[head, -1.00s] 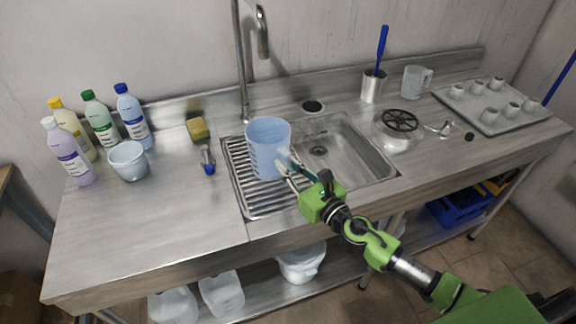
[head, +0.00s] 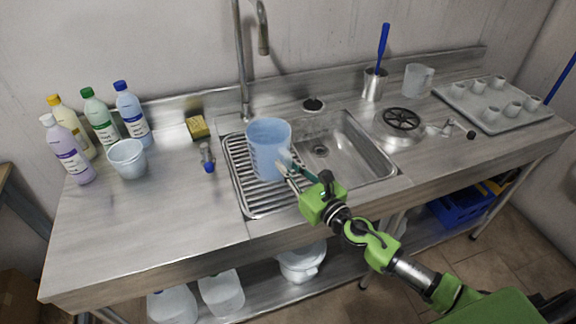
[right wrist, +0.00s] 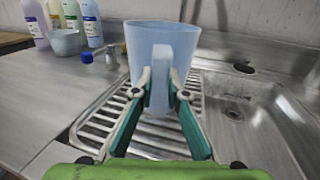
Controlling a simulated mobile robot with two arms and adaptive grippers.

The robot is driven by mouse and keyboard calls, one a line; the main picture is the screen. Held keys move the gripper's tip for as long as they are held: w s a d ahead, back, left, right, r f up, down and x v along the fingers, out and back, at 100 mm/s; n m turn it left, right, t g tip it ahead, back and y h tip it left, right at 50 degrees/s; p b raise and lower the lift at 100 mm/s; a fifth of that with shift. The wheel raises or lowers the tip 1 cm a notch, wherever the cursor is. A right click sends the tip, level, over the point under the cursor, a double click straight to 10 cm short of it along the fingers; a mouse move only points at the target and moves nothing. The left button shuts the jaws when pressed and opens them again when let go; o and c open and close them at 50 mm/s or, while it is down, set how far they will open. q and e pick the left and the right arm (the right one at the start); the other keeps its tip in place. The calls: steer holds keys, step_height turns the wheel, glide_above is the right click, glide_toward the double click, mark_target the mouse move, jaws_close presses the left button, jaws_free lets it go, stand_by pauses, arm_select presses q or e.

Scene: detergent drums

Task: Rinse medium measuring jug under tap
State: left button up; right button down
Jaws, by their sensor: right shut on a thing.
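The medium measuring jug is probably the large light-blue jug (head: 268,145), upright over the ribbed drainboard at the left of the sink. My right gripper (head: 287,168) is shut on its handle. In the right wrist view the two fingers (right wrist: 160,92) close around the handle of the jug (right wrist: 140,48). I cannot tell whether its base touches the ribs. The tap (head: 262,40) rises behind the drainboard, its spout end above and behind the jug. The sink basin (head: 352,150) lies to the jug's right and looks empty. My left gripper is out of view.
Several bottles (head: 132,112) and a small pale-blue jug (head: 128,158) stand at left. A sponge (head: 197,127) and a small blue-ended fitting (head: 208,158) lie nearer the sink. A clear jug (head: 418,79), a round black-topped device (head: 401,122) and a tray of cups (head: 455,98) stand at right.

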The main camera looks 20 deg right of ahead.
steer(key=c, duration=1.9)
jaws_free()
steer(key=v, duration=1.1)
steer(key=shift+f, duration=0.1)
steer(key=shift+s+d, duration=0.15)
steer(key=shift+s, duration=0.35)
